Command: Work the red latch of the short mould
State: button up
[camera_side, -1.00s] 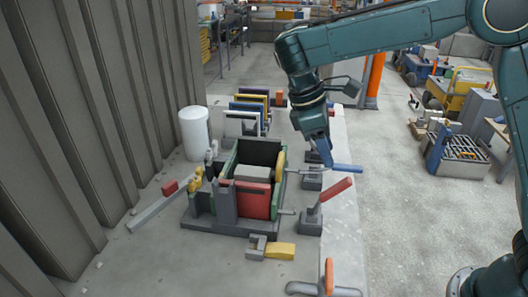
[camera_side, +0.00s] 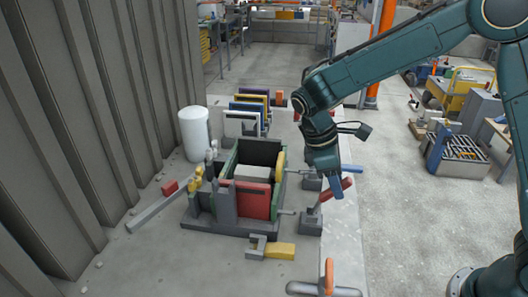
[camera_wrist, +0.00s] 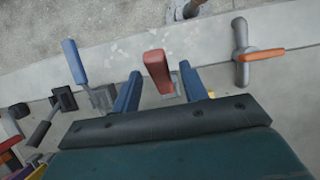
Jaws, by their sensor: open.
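The red latch handle (camera_side: 347,183) slants up from a dark grey base (camera_side: 309,223) on the right side of the mould (camera_side: 214,227), which has green walls and a red panel. My gripper (camera_side: 338,194) points down at the handle and covers part of it in the side view. In the wrist view my gripper (camera_wrist: 160,87) is open, with one blue finger on each side of the red handle (camera_wrist: 156,66). There are gaps on both sides, and the handle is not gripped. How deep the fingers reach around it cannot be told.
A blue-handled latch (camera_side: 350,168) stands just behind the red one. An orange-handled clamp (camera_side: 328,276) is at the front, and a yellow-ended clamp (camera_side: 280,251) lies before the mould. A white cylinder (camera_side: 194,133) and upright panels (camera_side: 241,123) stand at the back left.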

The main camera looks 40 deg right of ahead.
aim_at(329, 199)
jog(key=shift+x, duration=1.85)
grip_shut()
